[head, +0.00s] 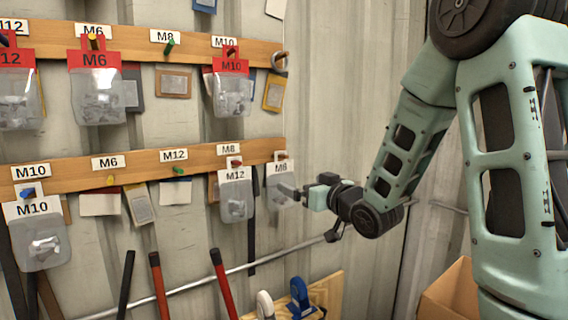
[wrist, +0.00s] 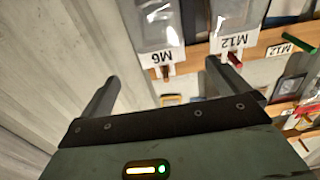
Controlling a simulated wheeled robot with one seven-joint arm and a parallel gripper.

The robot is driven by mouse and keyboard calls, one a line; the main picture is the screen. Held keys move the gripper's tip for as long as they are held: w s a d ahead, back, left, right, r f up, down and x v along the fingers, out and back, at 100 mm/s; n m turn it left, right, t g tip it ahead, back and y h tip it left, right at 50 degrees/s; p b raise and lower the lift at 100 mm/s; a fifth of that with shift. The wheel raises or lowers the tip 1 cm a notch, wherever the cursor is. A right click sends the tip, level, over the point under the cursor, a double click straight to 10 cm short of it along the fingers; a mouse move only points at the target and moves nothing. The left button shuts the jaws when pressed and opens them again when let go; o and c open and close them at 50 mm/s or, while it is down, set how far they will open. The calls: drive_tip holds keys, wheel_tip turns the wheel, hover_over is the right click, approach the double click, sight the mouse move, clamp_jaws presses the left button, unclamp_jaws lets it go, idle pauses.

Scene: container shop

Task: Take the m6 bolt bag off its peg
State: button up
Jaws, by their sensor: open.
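Two bags marked M6 show in the head view. One has a white header (head: 280,170) and hangs at the right end of the lower rail. The other has a red header (head: 95,62) and hangs on the upper rail at left, with bolts in its clear pouch. My gripper (head: 290,192) is open beside the white-headed M6 bag and partly covers its pouch. In the wrist view, which is upside down, that M6 bag (wrist: 157,24) lies ahead, between the lines of the open fingers (wrist: 160,82). Nothing is between the fingers. Its exact distance from them is unclear.
A white-headed M12 bag (head: 236,200) hangs close left of the lower M6 bag; it also shows in the wrist view (wrist: 230,20), near one finger. Other bags hang farther left, including M10 (head: 38,240). A corrugated wall (head: 345,120) lies at right. Red-handled tools stand below.

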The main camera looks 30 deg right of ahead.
sight(281, 172)
drive_tip(key=w+p, duration=0.7)
drive_tip(key=w, duration=0.2)
drive_tip(key=shift+w, duration=0.4)
drive_tip(key=c, duration=1)
drive_tip(key=shift+r, duration=0.25)
drive_tip(key=shift+s+r+b, duration=0.15)
drive_tip(key=shift+s+b, duration=0.2)
drive_tip(key=shift+s, duration=0.8)
drive_tip(key=shift+s+r+b, duration=0.1)
drive_tip(key=shift+s+b, duration=0.25)
drive_tip(key=shift+s, duration=0.75)
